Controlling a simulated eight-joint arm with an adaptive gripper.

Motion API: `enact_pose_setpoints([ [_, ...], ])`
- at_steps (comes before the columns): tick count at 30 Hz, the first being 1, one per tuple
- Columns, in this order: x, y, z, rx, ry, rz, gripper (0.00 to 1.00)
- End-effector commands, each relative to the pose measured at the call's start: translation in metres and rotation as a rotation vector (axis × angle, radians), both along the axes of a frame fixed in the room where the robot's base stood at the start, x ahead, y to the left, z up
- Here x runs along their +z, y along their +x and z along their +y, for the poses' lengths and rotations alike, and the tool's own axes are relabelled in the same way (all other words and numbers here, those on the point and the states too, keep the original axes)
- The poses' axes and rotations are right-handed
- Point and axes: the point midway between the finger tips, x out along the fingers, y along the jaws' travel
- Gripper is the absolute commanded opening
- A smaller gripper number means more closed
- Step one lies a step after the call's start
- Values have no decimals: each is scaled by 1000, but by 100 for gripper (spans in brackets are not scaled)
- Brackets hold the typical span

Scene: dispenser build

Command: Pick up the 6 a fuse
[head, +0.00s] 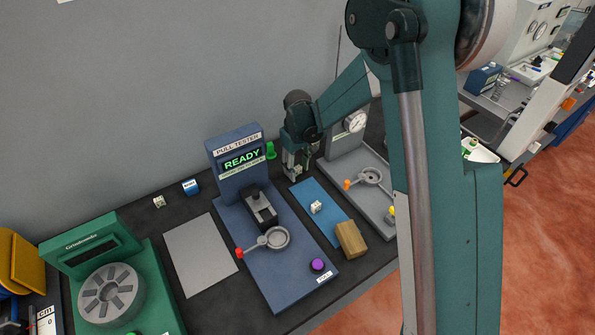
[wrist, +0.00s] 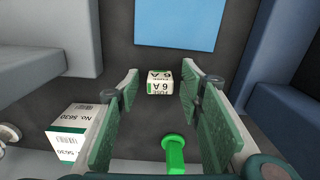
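The 6 A fuse (wrist: 160,86) is a small white block with a green stripe and "FUSE 6 A" print. In the wrist view it lies on the dark bench top, just beyond and between my fingertips. My gripper (wrist: 160,88) is open, with a green-padded finger on each side and nothing held between them. In the head view my gripper (head: 294,172) hangs low over the bench, right of the pull tester (head: 236,158). I cannot make out the fuse there; the gripper probably hides it.
A white box marked No 5630 (wrist: 75,133) stands beside the left finger. A green peg (wrist: 174,150) is near the right finger. A blue mat (wrist: 175,22) lies beyond the fuse. A grey gauge stand (head: 345,145) stands right of my gripper.

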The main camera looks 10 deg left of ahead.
Motion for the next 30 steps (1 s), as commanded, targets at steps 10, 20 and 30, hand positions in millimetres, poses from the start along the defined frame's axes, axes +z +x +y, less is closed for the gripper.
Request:
enact_pose_setpoints([
  [10, 0, 0, 0, 0, 0, 0, 38],
  [20, 0, 0, 0, 0, 0, 0, 12],
  [30, 1, 0, 0, 0, 0, 0, 12],
])
